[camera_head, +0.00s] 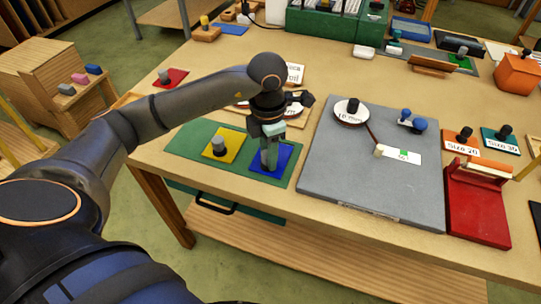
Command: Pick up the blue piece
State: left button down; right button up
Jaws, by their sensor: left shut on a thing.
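The blue piece (283,161) is a flat blue square at the right part of a green mat (187,144), near the table's front edge. My left gripper (270,157) points down over it and is shut on it, at its middle. The fingers hide the grip itself. The piece looks level and at or very close to the mat; I cannot tell if there is a gap. A yellow square piece (234,146) with a grey knob lies on the mat to its left. My right gripper is not in view.
A large grey board (320,170) with a round labelled disc (341,114) lies to the right. A red holder (478,210) stands at the far right. A red piece (178,75) and another blue piece (233,29) lie farther back. Discs behind my arm are partly hidden.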

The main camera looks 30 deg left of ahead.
pick_arm(q)
jog(key=shift+r, duration=0.1)
jog(key=shift+r, duration=0.6)
jog(key=w+d+r+b, duration=0.1)
jog(key=w+d+r, duration=0.5)
jog(key=w+r, duration=0.5)
jog(key=shift+w+d+r, duration=0.2)
jog(key=shift+w+r, duration=0.15)
jog(key=shift+w, duration=0.4)
jog(key=c, duration=1.1)
grip_release()
grip_shut()
